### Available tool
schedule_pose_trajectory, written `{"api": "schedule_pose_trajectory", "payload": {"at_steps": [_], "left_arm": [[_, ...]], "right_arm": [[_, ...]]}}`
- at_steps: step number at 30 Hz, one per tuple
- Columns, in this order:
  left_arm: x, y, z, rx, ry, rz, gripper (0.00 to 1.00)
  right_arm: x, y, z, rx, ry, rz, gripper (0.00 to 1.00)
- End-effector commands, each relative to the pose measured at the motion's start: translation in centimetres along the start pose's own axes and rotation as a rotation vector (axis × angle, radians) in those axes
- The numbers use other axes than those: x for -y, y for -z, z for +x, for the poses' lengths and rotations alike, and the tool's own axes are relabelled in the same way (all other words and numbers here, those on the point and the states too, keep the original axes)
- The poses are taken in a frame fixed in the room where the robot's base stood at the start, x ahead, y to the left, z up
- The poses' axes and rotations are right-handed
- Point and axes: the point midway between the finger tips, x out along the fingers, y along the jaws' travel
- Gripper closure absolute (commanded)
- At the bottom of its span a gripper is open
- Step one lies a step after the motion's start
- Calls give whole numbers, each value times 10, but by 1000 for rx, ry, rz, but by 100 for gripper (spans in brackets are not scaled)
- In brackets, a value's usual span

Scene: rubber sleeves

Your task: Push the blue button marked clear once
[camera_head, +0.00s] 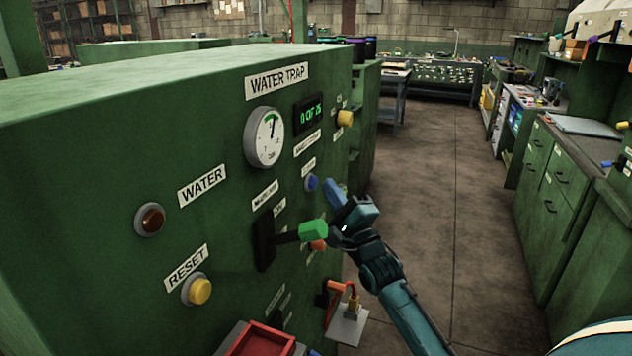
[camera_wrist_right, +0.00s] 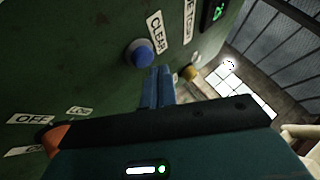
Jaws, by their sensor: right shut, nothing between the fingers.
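The blue button (camera_head: 312,183) sits on the front of the green water trap cabinet (camera_head: 120,130), below the gauge and display. In the right wrist view the blue button (camera_wrist_right: 139,52) is beside a label reading CLEAR (camera_wrist_right: 157,32). My right gripper (camera_head: 333,190) is shut and empty, its blue fingertips just right of the button in the head view. In the right wrist view my right gripper's fingertips (camera_wrist_right: 158,75) are just below and right of the button; a small gap seems to show between them. My left gripper is not in view.
A lever with a green handle (camera_head: 313,230) sticks out below the button, with an orange knob (camera_head: 319,245) beside it. A yellow knob (camera_head: 345,118) is above. Yellow reset button (camera_head: 200,291) and red tray (camera_head: 262,340) are lower left. The floor at right is clear.

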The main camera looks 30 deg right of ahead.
Motion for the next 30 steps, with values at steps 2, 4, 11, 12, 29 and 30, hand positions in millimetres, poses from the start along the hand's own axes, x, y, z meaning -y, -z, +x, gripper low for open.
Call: {"api": "schedule_pose_trajectory", "payload": {"at_steps": [2, 4, 11, 12, 29, 30], "left_arm": [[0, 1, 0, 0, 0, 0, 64], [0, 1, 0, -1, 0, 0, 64], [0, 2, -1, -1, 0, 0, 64], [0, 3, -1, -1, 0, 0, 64], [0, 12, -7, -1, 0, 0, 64], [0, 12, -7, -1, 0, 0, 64]], "right_arm": [[1, 1, -1, 0, 0, -1, 100], [1, 1, -1, 0, 0, -1, 100], [2, 2, -3, -1, 0, -2, 100], [4, 4, -4, -1, -1, -2, 100], [27, 26, -36, 0, 1, -1, 100], [27, 26, -36, 0, 1, -1, 100]]}}
